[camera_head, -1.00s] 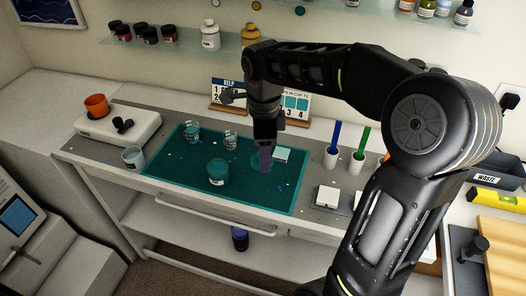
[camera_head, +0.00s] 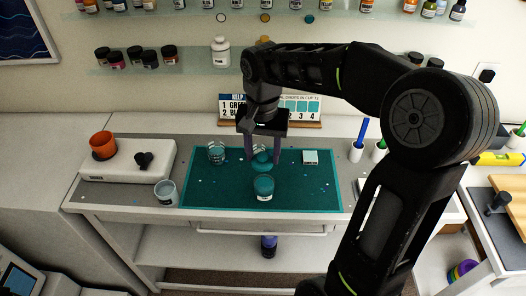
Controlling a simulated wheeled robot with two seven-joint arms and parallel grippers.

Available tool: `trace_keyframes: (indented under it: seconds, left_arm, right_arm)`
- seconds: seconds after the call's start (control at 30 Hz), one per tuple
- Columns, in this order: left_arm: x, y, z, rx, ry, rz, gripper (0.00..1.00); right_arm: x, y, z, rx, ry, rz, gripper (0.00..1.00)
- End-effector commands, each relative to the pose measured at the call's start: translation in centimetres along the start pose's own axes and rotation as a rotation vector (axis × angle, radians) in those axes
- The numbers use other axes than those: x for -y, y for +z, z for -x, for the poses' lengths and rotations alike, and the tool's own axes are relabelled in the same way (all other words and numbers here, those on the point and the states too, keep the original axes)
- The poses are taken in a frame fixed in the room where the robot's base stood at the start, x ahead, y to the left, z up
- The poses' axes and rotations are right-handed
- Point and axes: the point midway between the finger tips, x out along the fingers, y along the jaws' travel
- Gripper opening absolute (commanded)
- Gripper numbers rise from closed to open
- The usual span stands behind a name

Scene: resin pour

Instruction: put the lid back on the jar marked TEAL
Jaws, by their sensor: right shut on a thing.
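A small teal jar (camera_head: 263,189) with a pale label stands on the dark teal mat; its marking is too small to read. My right gripper (camera_head: 262,158) points down just behind the jar, as seen from the head. Its two fingers are shut on a round teal piece (camera_head: 262,161), which looks like the lid. The piece appears a little above and behind the jar, apart from it; its exact height is hard to tell. My left gripper is not in view.
A clear cup (camera_head: 216,152) stands at the mat's back left. An orange cup (camera_head: 103,145) is on the white scale. The mat's front right is clear.

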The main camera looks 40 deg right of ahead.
Motion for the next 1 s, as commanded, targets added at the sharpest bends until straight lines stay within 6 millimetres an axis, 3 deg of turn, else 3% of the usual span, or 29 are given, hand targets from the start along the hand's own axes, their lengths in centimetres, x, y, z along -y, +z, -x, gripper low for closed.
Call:
trace_keyframes:
  seconds: [0.2, 0.63, 1.0]
  left_arm:
    - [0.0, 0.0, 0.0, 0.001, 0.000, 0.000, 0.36]
    - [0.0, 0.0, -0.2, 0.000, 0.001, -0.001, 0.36]
    - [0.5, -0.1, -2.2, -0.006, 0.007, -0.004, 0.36]
  right_arm:
    - [0.0, 0.0, 0.0, -0.001, -0.001, 0.099, 0.11]
    - [0.0, 0.0, -0.3, -0.001, -0.001, 0.100, 0.11]
    - [0.0, -0.1, -3.1, -0.001, -0.001, 0.098, 0.11]
